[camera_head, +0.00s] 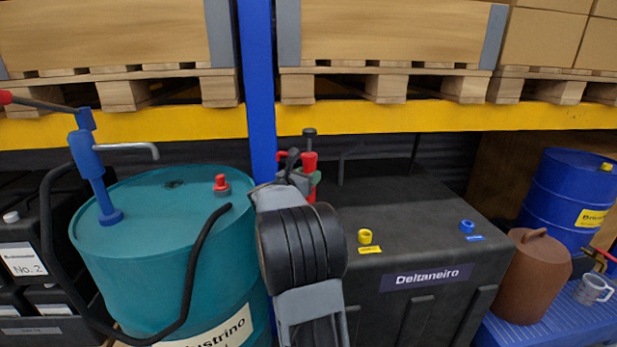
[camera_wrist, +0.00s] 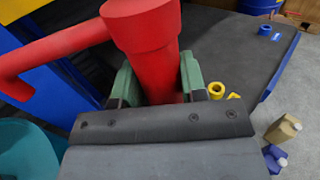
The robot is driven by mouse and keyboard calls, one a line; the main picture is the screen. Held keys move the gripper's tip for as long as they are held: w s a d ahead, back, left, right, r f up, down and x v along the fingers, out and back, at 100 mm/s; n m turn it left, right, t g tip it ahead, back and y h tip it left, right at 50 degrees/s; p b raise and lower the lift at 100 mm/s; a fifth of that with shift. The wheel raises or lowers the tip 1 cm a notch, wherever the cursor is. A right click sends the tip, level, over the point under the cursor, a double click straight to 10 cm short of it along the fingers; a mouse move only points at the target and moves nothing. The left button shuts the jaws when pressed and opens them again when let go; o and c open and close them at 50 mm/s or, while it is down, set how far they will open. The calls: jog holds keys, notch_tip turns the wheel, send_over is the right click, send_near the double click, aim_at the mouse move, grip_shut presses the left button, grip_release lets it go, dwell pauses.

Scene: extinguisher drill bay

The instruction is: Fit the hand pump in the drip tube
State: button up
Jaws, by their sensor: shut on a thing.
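The red hand pump (camera_head: 309,163) stands roughly upright in my gripper (camera_head: 303,182), above the back left part of the black cabinet. In the wrist view my gripper (camera_wrist: 157,80) has its green pads shut on the red body of the hand pump (camera_wrist: 150,45), and a red spout points left. On the cabinet top are a yellow collar (camera_head: 365,236) and a blue collar (camera_head: 467,226), each with a small label too small to read. I cannot tell which opening is the drip tube.
The black cabinet (camera_head: 400,205) has a mostly clear top. A teal drum (camera_head: 150,225) with a blue crank pump (camera_head: 90,165) and red cap (camera_head: 221,184) stands left. A blue rack post (camera_head: 257,90) rises close behind my arm. A brown can (camera_head: 535,275) and blue drum (camera_head: 560,200) stand right.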

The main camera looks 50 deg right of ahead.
jog(key=shift+f+b, duration=3.45)
jog(key=shift+b, duration=1.5)
dwell(3.0)
